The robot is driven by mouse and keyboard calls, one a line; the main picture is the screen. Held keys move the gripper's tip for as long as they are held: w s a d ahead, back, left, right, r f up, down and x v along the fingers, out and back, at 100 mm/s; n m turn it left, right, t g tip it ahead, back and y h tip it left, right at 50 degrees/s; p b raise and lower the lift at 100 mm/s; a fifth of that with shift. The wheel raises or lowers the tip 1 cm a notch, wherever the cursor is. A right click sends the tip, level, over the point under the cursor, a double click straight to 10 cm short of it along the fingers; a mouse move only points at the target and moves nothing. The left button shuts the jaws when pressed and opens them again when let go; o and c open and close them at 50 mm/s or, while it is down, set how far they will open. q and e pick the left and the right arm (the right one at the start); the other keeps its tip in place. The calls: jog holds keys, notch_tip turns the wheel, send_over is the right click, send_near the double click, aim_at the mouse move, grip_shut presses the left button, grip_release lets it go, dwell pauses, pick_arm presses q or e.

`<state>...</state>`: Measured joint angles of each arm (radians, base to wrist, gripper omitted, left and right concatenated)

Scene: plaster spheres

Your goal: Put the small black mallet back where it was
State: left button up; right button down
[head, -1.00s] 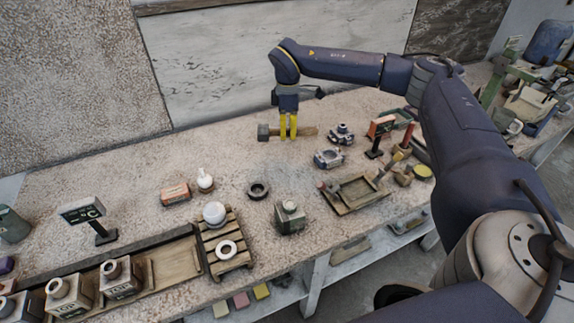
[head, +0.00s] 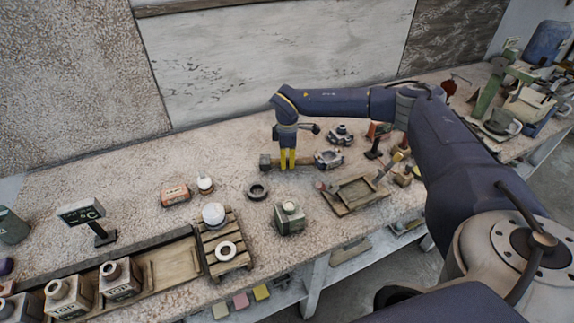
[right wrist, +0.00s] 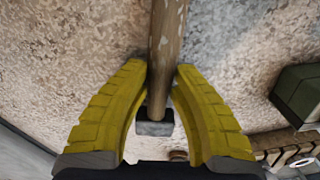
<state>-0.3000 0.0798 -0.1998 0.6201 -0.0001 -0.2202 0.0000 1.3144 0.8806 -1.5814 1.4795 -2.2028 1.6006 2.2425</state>
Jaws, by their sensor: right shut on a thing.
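The small mallet has a dark block head (head: 265,162) and a worn wooden handle (right wrist: 167,35). My right gripper (head: 288,167) is shut on the handle, its yellow fingers pointing down. In the head view the mallet lies level, head to the left, low over the back middle of the bench. I cannot tell whether it touches the bench top. In the right wrist view the handle runs between my right fingertips (right wrist: 161,75), and the dark head (right wrist: 154,122) shows below them. My left gripper is not in view.
A metal fixture (head: 328,159) stands close to the handle's right end. A black ring (head: 257,192), a grey block mould (head: 290,218) and a wooden tray (head: 340,209) are nearer the front. A white sphere (head: 213,213) sits on a slatted pallet (head: 232,264).

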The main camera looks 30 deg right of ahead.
aim_at(287, 159)
jog(key=shift+f, duration=1.05)
jog(key=c, duration=1.2)
grip_release()
jog(key=shift+f, duration=0.1)
notch_tip(287, 159, up, 12)
jog(key=shift+s+r, duration=0.1)
jog(key=shift+r, duration=0.05)
